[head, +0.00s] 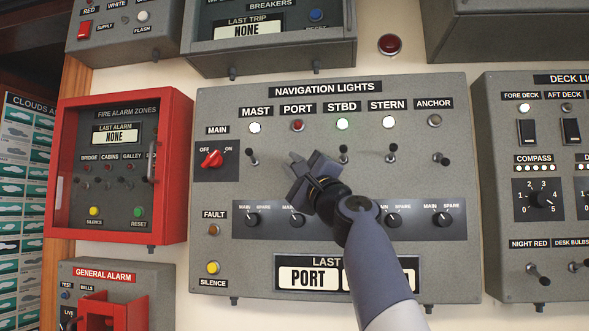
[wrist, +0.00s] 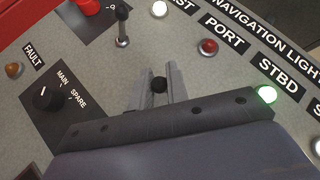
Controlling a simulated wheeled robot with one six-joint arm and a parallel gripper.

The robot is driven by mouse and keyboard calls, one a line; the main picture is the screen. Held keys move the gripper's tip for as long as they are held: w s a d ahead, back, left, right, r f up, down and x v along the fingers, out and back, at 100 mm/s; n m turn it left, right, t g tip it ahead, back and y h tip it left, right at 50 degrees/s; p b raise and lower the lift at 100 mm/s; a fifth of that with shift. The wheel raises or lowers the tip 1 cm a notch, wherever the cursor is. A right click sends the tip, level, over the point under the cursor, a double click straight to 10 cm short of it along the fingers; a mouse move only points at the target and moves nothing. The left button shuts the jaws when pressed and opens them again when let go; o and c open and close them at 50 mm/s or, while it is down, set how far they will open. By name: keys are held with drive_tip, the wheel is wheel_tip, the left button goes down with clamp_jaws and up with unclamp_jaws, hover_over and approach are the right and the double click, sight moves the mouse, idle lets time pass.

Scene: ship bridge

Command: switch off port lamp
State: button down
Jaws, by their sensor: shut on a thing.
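The PORT lamp (head: 297,125) is red on the navigation lights panel (head: 220,105), duller than the bright green STBD lamp (head: 342,124). It also shows in the wrist view (wrist: 208,47). The toggle switch below it is hidden behind my gripper (head: 293,163) in the head view. In the wrist view the switch's black knob (wrist: 159,85) sits between the two fingers of my gripper (wrist: 158,80), which is shut on it. The lever under the knob is hidden, so I cannot tell its position.
The MAST switch (head: 251,156) stands close on the left and the STBD switch (head: 344,153) close on the right. A red MAIN knob (head: 211,159) is further left. Below is a row of MAIN/SPARE knobs (head: 443,219). A red fire alarm box (head: 186,160) juts out at left.

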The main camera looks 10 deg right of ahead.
drive_tip(key=c, duration=1.4)
unclamp_jaws()
drive_tip(key=shift+s+d+f+b, duration=0.15)
drive_tip(key=shift+s+f+b, duration=0.25)
drive_tip(key=shift+b, duration=0.1)
drive_tip(key=b+v, duration=0.5)
drive_tip(key=v, duration=0.4)
drive_tip(key=shift+s, duration=0.3)
drive_tip(key=shift+w+d, duration=0.1)
drive_tip(key=p+x, duration=0.6)
drive_tip(key=x, duration=0.4)
drive_tip(key=shift+w+r, duration=0.25)
